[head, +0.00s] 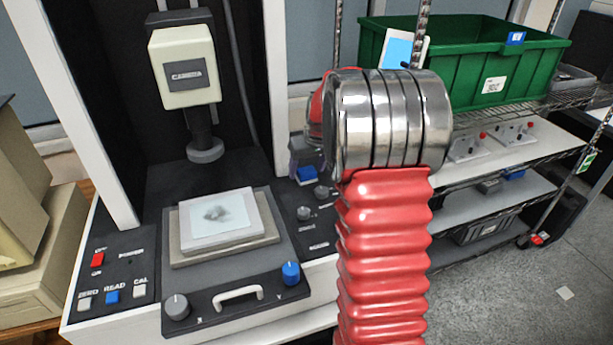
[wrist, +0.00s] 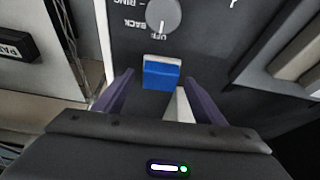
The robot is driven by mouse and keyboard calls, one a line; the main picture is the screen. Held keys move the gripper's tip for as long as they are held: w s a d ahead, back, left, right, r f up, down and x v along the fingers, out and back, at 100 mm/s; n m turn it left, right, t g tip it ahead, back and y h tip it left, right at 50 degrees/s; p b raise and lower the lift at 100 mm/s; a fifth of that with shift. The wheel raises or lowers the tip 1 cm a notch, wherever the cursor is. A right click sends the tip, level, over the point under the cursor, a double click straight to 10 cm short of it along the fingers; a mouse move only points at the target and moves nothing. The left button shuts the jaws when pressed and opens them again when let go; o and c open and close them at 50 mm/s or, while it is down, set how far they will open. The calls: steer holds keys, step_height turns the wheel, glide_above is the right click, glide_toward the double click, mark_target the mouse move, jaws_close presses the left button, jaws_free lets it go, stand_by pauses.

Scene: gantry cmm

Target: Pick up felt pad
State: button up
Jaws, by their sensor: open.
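A small blue block with a pale top edge (wrist: 162,72), which looks like the felt pad, is on the dark control panel in the wrist view. The blue piece also shows in the head view (head: 307,175), partly hidden. My gripper (wrist: 158,78) is open, with its purple fingers on either side of the block's near part. I see no clear contact, and the height gap cannot be told. In the head view my gripper (head: 304,158) is mostly hidden behind my arm, over the right side of the machine's panel.
A knob (wrist: 163,15) sits just beyond the block. The machine's stage holds a pale plate (head: 218,216) at left, below the camera head (head: 184,70). A green bin (head: 470,65) stands on the wire shelf at right. Open floor (head: 500,290) lies at lower right.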

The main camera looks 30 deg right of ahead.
mark_target(309, 174)
steer(key=c, duration=1.1)
step_height(309, 174, up, 7)
steer(key=shift+f, duration=0.1)
steer(key=shift+s+a, duration=0.1)
steer(key=shift+s, duration=0.45)
steer(key=s+a, duration=0.1)
steer(key=s, duration=0.4)
steer(key=s+a, duration=0.1)
steer(key=s, duration=0.5)
steer(key=s+a, duration=0.1)
steer(key=s, duration=0.4)
steer(key=shift+s+a, duration=0.25)
